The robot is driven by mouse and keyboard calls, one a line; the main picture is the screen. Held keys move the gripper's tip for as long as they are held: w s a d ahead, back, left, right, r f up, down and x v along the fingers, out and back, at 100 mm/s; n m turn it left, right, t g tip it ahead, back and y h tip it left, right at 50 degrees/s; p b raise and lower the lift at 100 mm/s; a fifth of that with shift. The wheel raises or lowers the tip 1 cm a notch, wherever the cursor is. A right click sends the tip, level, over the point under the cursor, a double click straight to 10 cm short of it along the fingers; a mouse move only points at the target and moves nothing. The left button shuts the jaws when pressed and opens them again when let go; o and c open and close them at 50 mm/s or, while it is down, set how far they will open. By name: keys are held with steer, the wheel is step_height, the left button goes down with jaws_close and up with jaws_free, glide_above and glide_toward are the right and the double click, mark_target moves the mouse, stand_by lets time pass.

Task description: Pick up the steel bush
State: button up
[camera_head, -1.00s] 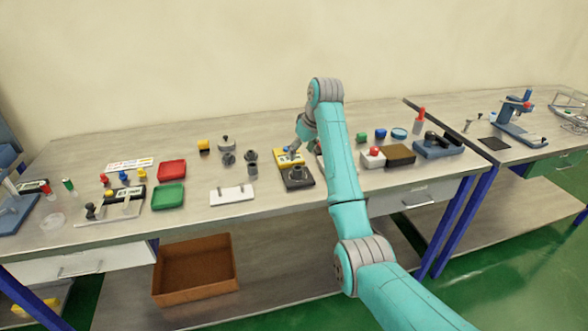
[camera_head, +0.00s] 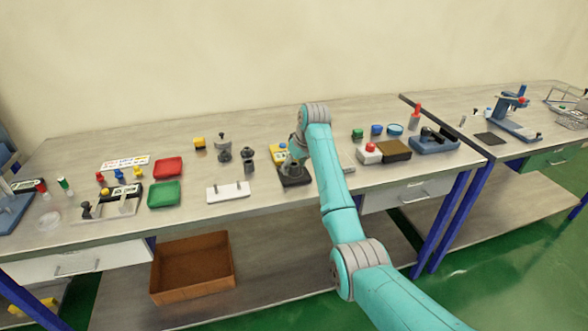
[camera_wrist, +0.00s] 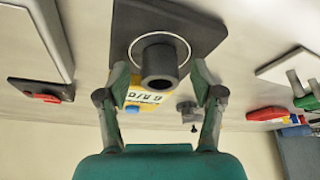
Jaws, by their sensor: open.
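The steel bush (camera_wrist: 159,64) is a dark grey hollow cylinder in the wrist view. It appears within a pale ring on a dark square plate (camera_wrist: 200,28); I cannot tell how deep it sits. My gripper (camera_wrist: 160,78) is open, with one finger on each side of the bush and visible gaps between. In the head view my gripper (camera_head: 292,162) is over the dark plate (camera_head: 296,181), and my arm hides the bush there.
A yellow box (camera_head: 281,147) is just behind the plate. A white block with pegs (camera_head: 228,192) and grey cylindrical parts (camera_head: 248,158) stand to the left. A red-buttoned white box (camera_head: 369,154) is on the right. Bare table lies in front of the plate.

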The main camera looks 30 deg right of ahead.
jaws_close()
steer(key=shift+r, duration=0.15)
